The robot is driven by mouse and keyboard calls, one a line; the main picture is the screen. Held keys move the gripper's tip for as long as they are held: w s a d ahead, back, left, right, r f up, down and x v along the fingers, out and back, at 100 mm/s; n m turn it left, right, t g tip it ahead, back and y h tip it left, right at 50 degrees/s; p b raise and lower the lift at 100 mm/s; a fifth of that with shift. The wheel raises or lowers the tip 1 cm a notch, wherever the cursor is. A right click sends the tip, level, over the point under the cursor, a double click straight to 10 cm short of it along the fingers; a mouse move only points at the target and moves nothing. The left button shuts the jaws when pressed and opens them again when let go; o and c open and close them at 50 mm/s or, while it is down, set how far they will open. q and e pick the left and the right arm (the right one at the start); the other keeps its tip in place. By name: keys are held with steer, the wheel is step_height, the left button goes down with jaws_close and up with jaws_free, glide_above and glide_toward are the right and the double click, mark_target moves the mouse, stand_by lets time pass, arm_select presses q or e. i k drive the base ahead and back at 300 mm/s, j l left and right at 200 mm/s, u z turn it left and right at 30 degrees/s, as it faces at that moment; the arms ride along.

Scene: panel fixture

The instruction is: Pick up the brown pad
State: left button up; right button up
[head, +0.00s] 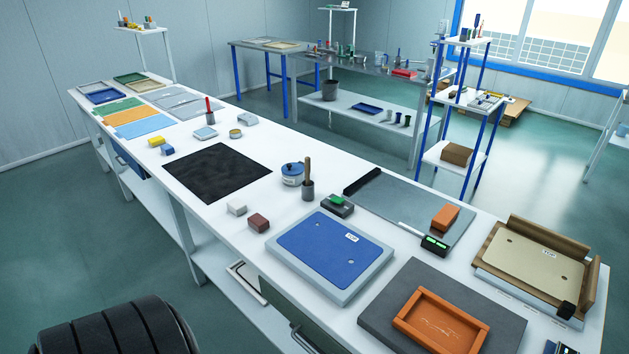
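The brown pad (259,222) is a small dark brown block lying on the white workbench (214,232), close to its front edge. It sits just right of a small white block (237,208) and left of a tray with a blue panel (335,252). Nothing covers it. Neither of my grippers shows in the head view.
A black mat (217,173) lies behind and left of the pad. A blue-lidded pot (292,174), a dark cup with a handle standing in it (308,190) and a green-topped box (338,205) stand behind it. An orange block (445,217) lies farther right on a grey plate.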

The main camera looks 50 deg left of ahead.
mark_target(257, 222)
steer(key=j+z, duration=0.25)
steer(key=j, duration=0.15)
steer(key=k+j+z, duration=0.25)
steer(key=j+z, duration=0.3)
steer(key=j, duration=0.2)
steer(key=k+j+z, duration=0.5)
steer(key=i+j, duration=0.1)
steer(key=j, duration=0.05)
